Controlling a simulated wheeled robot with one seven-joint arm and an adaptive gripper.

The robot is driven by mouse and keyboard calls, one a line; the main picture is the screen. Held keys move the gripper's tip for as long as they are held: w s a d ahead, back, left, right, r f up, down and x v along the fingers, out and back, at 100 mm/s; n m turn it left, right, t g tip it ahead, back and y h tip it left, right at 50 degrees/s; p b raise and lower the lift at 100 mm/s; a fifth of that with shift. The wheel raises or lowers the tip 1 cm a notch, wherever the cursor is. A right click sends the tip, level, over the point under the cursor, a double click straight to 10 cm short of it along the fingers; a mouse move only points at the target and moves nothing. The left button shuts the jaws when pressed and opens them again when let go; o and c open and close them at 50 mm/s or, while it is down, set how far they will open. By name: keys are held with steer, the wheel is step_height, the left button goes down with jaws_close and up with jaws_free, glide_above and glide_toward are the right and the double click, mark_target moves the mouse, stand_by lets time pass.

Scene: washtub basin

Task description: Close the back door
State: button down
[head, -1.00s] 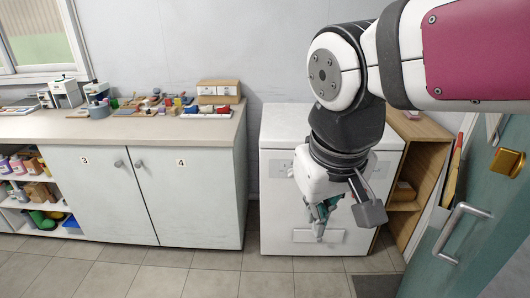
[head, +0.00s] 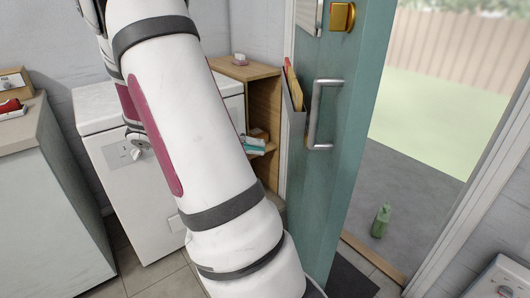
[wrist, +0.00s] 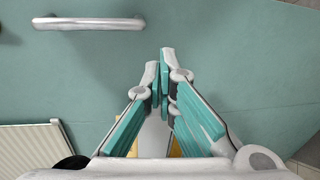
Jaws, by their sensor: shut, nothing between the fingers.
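The teal back door (head: 345,135) stands ajar in the head view, with the outdoors showing to its right. It has a metal pull handle (head: 313,115) and a brass lock (head: 342,17). In the wrist view, the teal door face (wrist: 250,60) fills most of the picture. The handle also shows there at the upper left (wrist: 88,23). My gripper (wrist: 163,62) is shut and empty, its fingertips pointing up the picture, right of and below the handle. I cannot tell whether they touch the door. The gripper is out of sight in the head view.
A white appliance (head: 150,190) and a wooden shelf (head: 262,110) stand left of the door. A green bottle (head: 381,221) stands on the paving outside the doorway. A dark mat (head: 350,278) lies at the door's foot. Another white appliance (head: 500,280) is at the lower right.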

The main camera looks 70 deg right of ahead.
mark_target(317, 147)
steer(key=shift+m+g+h, duration=0.4)
steer(key=shift+m+g, duration=0.1)
steer(key=shift+g, duration=0.4)
steer(key=b+x, duration=0.1)
steer(key=x, duration=0.4)
steer(key=d+f+b+x, duration=0.1)
steer(key=x, duration=0.3)
steer(key=w+d+f+b+x, duration=0.1)
steer(key=x, duration=0.4)
steer(key=shift+s+d+f, duration=0.2)
steer(key=shift+s+d, duration=0.1)
steer(key=shift+s, duration=0.1)
